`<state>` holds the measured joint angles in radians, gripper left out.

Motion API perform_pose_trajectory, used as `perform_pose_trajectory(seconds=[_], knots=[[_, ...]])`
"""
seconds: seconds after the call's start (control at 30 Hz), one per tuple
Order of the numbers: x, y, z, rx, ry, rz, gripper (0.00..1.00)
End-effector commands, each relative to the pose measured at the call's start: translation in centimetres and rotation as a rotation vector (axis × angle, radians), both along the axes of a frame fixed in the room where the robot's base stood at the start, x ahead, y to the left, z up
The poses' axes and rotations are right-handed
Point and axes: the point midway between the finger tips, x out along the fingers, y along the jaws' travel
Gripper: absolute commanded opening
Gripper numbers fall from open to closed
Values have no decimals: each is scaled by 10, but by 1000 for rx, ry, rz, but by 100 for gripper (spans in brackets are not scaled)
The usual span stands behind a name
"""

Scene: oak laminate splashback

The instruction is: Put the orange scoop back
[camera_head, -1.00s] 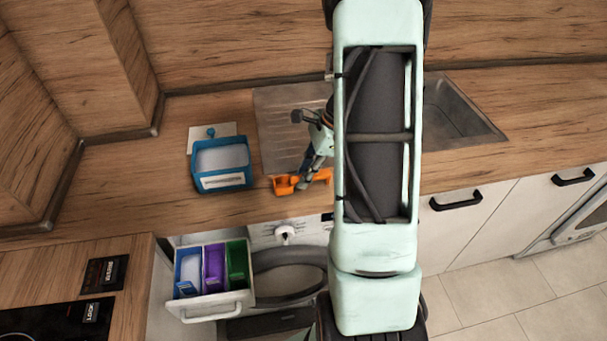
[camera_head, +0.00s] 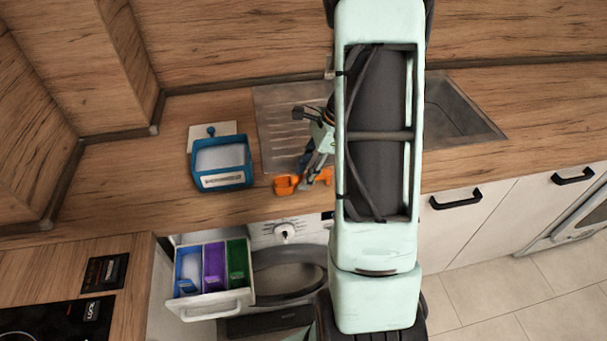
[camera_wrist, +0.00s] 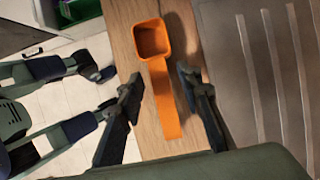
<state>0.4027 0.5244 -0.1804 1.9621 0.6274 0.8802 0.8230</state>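My gripper (camera_wrist: 160,92) is open, with one finger on each side of the handle and a gap on both sides. In the head view, my gripper (camera_head: 310,178) is at the scoop, partly hidden by my arm. A blue box (camera_head: 221,180) with white powder and a label stands on the counter to the left.
Below the counter, a detergent drawer (camera_head: 214,307) is pulled out, with blue, purple and green compartments. The metal drainer and sink (camera_head: 455,115) are to the right. A hob (camera_head: 55,325) is at lower left.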

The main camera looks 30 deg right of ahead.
Motion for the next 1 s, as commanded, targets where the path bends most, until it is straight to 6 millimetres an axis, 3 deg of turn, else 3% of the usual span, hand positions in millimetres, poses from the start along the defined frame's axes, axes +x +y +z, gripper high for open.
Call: perform_pose_trajectory(seconds=[0.3, 0.5, 0.7, 1.0], knots=[[-6, -26, 63, -3, -6, -2, 33], [-10, -37, 93, -1, -4, -1, 33], [-13, -42, 103, 0, -1, 0, 33], [-13, -42, 104, 0, -1, -1, 33]])
